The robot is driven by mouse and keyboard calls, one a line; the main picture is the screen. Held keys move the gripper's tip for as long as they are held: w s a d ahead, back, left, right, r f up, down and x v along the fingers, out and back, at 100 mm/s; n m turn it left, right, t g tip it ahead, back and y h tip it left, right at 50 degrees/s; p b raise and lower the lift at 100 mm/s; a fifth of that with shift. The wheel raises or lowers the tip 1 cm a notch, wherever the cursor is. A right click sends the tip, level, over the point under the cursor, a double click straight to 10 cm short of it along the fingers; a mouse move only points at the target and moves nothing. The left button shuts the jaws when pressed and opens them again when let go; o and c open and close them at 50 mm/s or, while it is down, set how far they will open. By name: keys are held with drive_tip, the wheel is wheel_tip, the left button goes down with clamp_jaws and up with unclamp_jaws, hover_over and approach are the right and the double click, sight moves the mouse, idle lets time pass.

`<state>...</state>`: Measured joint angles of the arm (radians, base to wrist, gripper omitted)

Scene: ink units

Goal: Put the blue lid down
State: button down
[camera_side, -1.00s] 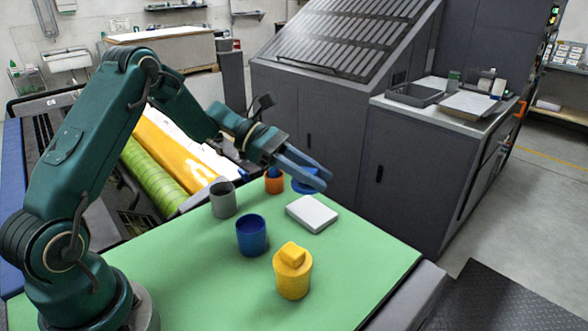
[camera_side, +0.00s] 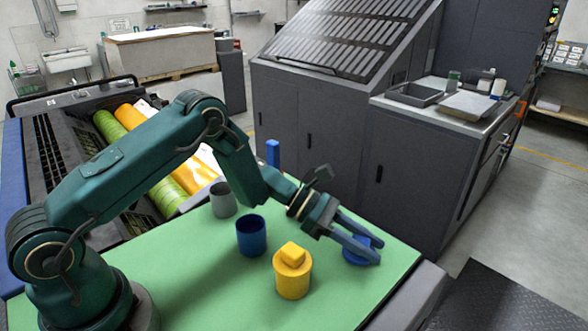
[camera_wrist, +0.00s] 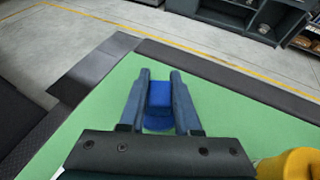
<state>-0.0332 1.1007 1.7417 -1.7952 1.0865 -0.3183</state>
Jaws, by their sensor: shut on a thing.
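My gripper (camera_side: 366,254) is shut on the blue lid (camera_side: 353,246), low over the right part of the green mat. The wrist view shows the lid's block-shaped knob (camera_wrist: 160,93) between the two fingers and part of its round disc below. I cannot tell whether the disc touches the mat. An open blue cup (camera_side: 251,236) stands upright on the mat, left of the gripper and apart from the lid. A yellow pot (camera_side: 292,280) with a yellow block-knobbed lid stands in front; it also shows at the wrist view's lower right (camera_wrist: 300,163).
The green mat (camera_side: 190,280) is clear around the lid and at the front. A grey cup (camera_side: 223,199) stands farther back. A blue upright piece (camera_side: 272,153) shows behind my arm. My arm hides the place of the pale pad and the orange cup.

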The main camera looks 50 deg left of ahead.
drive_tip(key=shift+f, duration=0.65)
drive_tip(key=shift+f, duration=0.1)
drive_tip(key=c, duration=0.6)
unclamp_jaws()
drive_tip(key=shift+r, duration=0.2)
drive_tip(key=v, duration=1.2)
